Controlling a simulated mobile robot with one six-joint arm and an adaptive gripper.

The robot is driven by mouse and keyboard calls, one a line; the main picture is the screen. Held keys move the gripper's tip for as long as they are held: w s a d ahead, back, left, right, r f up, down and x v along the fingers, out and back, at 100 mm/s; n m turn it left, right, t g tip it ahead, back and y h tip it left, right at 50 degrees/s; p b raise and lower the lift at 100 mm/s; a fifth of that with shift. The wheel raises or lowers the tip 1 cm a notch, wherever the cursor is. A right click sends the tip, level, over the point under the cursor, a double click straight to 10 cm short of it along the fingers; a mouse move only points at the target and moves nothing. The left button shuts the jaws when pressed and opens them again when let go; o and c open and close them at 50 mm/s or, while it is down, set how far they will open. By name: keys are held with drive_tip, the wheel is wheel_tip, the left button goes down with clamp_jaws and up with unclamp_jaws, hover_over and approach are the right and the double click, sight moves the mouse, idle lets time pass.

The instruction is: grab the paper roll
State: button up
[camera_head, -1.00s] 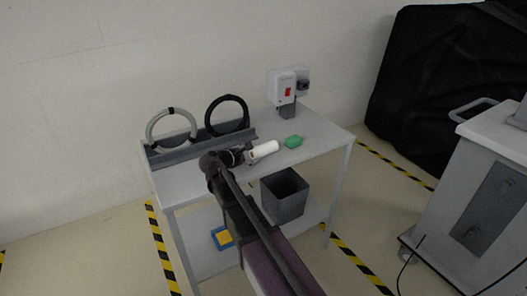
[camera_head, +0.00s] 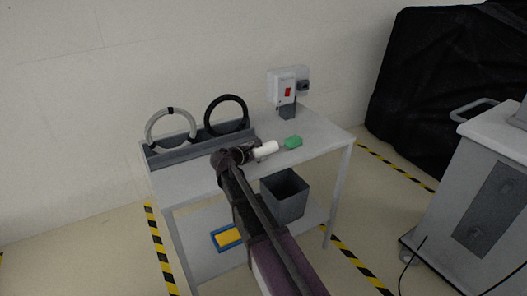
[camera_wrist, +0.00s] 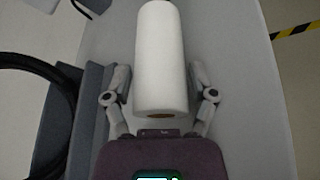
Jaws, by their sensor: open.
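The white paper roll (camera_head: 266,148) lies on its side on the table top (camera_head: 322,137). In the wrist view the paper roll (camera_wrist: 160,55) runs away from me, its near end between the fingers of my gripper (camera_wrist: 158,90). The fingers are open, one on each side of the roll, and a gap shows between roll and fingers. In the head view my arm hides most of my gripper (camera_head: 250,154), which is at the roll's left end.
A grey rail with a grey ring (camera_head: 171,127) and a black ring (camera_head: 228,114) stands behind. A white box with a red switch (camera_head: 287,88) is at the back right. A dark bin (camera_head: 285,196) stands on the lower shelf.

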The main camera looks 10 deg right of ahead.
drive_tip(key=c, duration=0.9)
drive_tip(key=shift+r, duration=0.1)
wheel_tip(320, 180, up, 3)
drive_tip(key=p, duration=0.3)
drive_tip(key=shift+r+p, duration=0.2)
drive_tip(key=shift+p, duration=0.1)
drive_tip(key=s, duration=0.5)
drive_tip(key=s+r+p, duration=0.1)
drive_tip(key=s, duration=0.4)
drive_tip(key=s+d, duration=0.1)
drive_tip(key=s, duration=0.5)
drive_tip(key=shift+d+r, duration=0.1)
drive_tip(key=shift+r, duration=0.1)
